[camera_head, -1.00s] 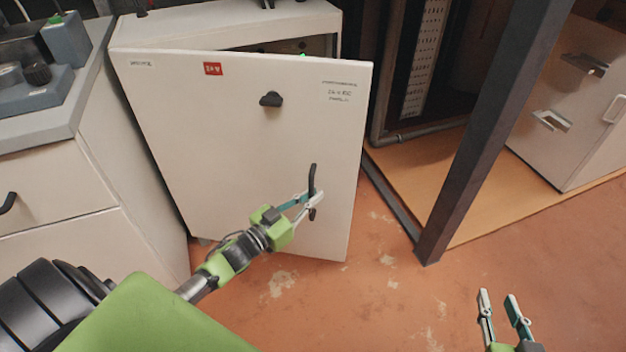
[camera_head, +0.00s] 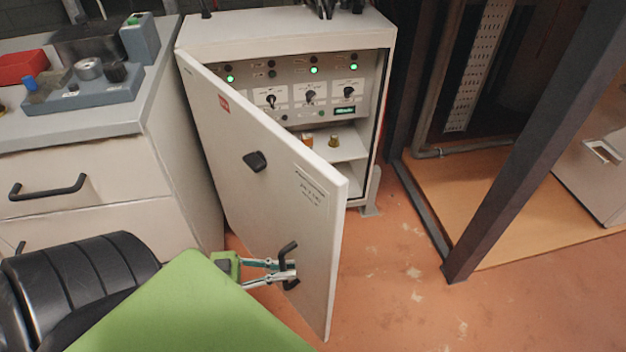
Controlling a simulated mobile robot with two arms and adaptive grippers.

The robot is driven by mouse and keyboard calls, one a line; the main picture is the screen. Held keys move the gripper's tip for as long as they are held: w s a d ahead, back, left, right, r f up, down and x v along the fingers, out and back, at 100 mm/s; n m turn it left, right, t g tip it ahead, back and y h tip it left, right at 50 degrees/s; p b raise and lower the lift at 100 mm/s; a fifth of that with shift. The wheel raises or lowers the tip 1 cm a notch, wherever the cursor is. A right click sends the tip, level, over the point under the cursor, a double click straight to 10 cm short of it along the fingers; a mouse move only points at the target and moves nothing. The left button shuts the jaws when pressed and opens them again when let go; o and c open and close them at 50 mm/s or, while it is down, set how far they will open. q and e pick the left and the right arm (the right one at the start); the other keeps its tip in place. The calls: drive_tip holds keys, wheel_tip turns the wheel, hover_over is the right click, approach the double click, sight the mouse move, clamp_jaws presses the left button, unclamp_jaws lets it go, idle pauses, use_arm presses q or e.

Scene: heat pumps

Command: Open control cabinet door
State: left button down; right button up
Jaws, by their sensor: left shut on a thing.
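The white control cabinet (camera_head: 290,30) stands at the back middle with its door (camera_head: 225,165) swung well out toward me, hinged on the left. The inside shows a panel (camera_head: 325,85) with green lights and dark rotary switches, and a shelf below. A black knob (camera_head: 255,161) sits midway on the door. The black door handle (camera_head: 288,265) is near the free edge, low down. My left gripper (camera_head: 285,270) is shut on this handle, and my green arm hides the door's lower left part. My right gripper is out of view.
A grey-topped drawer cabinet (camera_head: 150,160) stands close on the left, with devices on its top. A dark upright post (camera_head: 535,140) rises on the right beside a wooden floor panel (camera_head: 510,230). The reddish floor (camera_head: 400,300) right of the door is clear.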

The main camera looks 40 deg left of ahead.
use_arm(q)
drive_tip(key=s+a+m+g+h, duration=0.1)
drive_tip(key=s+a, duration=0.3)
drive_tip(key=s, duration=0.6)
drive_tip(key=shift+s+a+g, duration=0.2)
drive_tip(key=shift+a+g, duration=0.1)
drive_tip(key=shift+a, duration=0.05)
drive_tip(key=c, duration=2.4)
unclamp_jaws()
drive_tip(key=v, duration=1.2)
drive_tip(key=shift+f, duration=0.15)
